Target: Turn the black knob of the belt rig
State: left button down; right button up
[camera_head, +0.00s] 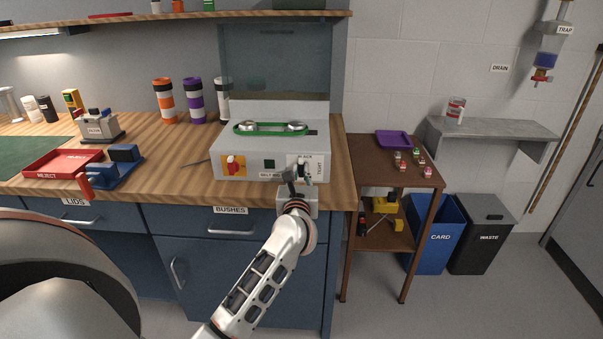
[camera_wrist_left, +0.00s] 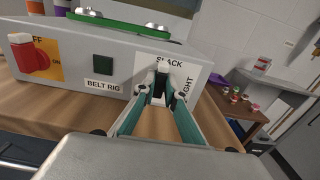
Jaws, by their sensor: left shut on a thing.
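The belt rig (camera_head: 240,172) is a light grey box at the front of the wooden workbench, with a green belt (camera_head: 270,128) over two metal pulleys on top. In the left wrist view its front face (camera_wrist_left: 75,72) carries a red switch lever, a dark square button and a white dial plate marked SLACK and TIGHT. My left gripper (camera_head: 301,172) is at this plate. Its fingertips, in the left wrist view (camera_wrist_left: 160,88), are closed about the black knob (camera_wrist_left: 158,92), which they mostly hide. My right gripper is out of view.
A blue clamp (camera_head: 122,160) and a red REJECT tray (camera_head: 62,163) lie left on the bench. Striped bottles stand behind. A brown shelf cart (camera_head: 395,150) with a purple tray stands close on the right, with blue and black bins beyond it.

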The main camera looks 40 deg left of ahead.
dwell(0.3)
pick_arm(q)
jog(key=c, duration=2.1)
grip_release()
jog(key=shift+d, duration=0.1)
jog(key=v, duration=1.2)
